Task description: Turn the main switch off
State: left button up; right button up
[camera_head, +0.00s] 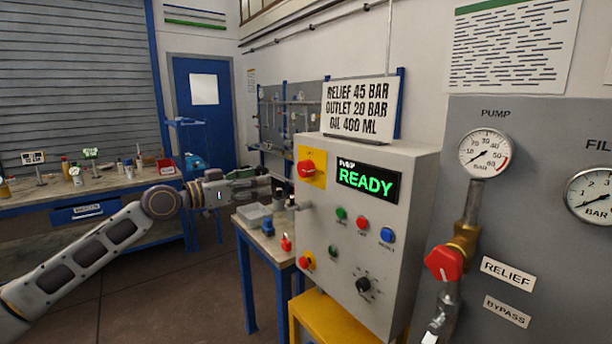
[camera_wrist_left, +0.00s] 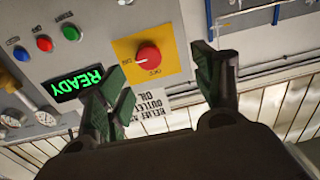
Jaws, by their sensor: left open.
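The main switch is a red rotary knob (camera_head: 306,168) on a yellow plate (camera_head: 318,181), at the upper left of the grey control box front. In the left wrist view the red knob (camera_wrist_left: 148,58) sits on its yellow plate, with small lettering beside it. I cannot tell for sure which way the knob points. My left gripper (camera_head: 268,187) is left of the box in the head view, apart from the knob. In the left wrist view its green-padded fingers (camera_wrist_left: 163,88) are spread and empty, with the knob beyond the gap between them. My right gripper is not in view.
The box display (camera_head: 368,182) is lit green with READY. Below it are green, red and blue buttons, a black knob (camera_head: 364,285) and a red button (camera_head: 306,261). A sign (camera_head: 360,108) stands on the box. A small bench (camera_head: 247,232) stands behind left. Gauges are right.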

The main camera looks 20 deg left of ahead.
aim_at(301, 170)
pick_arm(q)
jog(key=shift+s+d+r+m, duration=0.3)
jog(key=shift+s+d+r, duration=0.45)
jog(key=shift+d, duration=0.1)
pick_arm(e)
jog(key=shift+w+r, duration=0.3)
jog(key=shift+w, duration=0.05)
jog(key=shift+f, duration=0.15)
